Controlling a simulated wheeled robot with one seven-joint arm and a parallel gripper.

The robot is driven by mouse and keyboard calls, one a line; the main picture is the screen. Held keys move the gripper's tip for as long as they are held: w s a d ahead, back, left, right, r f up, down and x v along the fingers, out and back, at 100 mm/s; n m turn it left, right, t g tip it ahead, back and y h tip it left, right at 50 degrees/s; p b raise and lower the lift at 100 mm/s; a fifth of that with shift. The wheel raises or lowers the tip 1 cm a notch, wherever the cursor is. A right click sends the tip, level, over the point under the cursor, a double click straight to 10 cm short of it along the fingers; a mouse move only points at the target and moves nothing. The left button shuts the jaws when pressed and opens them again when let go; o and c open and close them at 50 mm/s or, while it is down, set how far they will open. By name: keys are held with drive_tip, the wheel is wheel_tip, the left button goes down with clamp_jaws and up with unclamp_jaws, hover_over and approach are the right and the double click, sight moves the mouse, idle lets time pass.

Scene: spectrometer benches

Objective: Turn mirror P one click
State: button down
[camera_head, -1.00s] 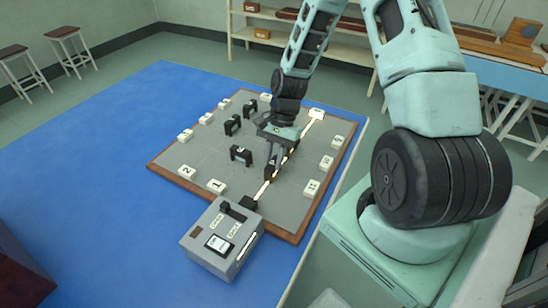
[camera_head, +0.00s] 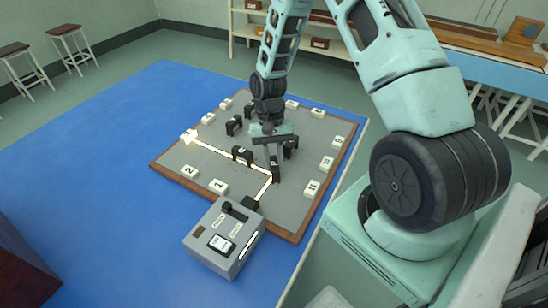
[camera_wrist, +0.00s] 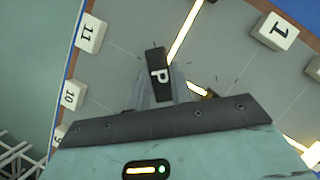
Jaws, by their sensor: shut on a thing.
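Mirror P (camera_wrist: 157,65), a black block with a white letter P, stands on the grey board (camera_head: 214,170). It also shows in the head view (camera_head: 275,174) below my gripper. My gripper (camera_head: 273,158) points down and is shut on mirror P, its fingers (camera_wrist: 160,88) on either side of the block. A bright beam (camera_head: 263,190) runs from the grey source box (camera_head: 222,238) to mirror P. From there it bends left across the board to a glowing tile (camera_head: 189,136) at the left edge, whose number is unreadable.
Other black mirrors stand close by: one (camera_head: 242,155) left of P along the beam, one (camera_head: 291,144) behind, another (camera_head: 234,125) farther back. White numbered tiles, such as tile 1 (camera_head: 218,187) and tile 11 (camera_wrist: 91,33), line the board's edges.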

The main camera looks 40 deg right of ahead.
drive_tip(key=shift+w+n, duration=0.1)
drive_tip(key=shift+n, duration=0.5)
drive_tip(key=c, duration=1.2)
unclamp_jaws()
drive_tip(key=shift+c, duration=0.2)
drive_tip(key=shift+r, duration=0.15)
drive_tip(key=b+v, duration=0.2)
drive_tip(key=v, duration=1.5)
drive_tip(key=shift+a, duration=0.15)
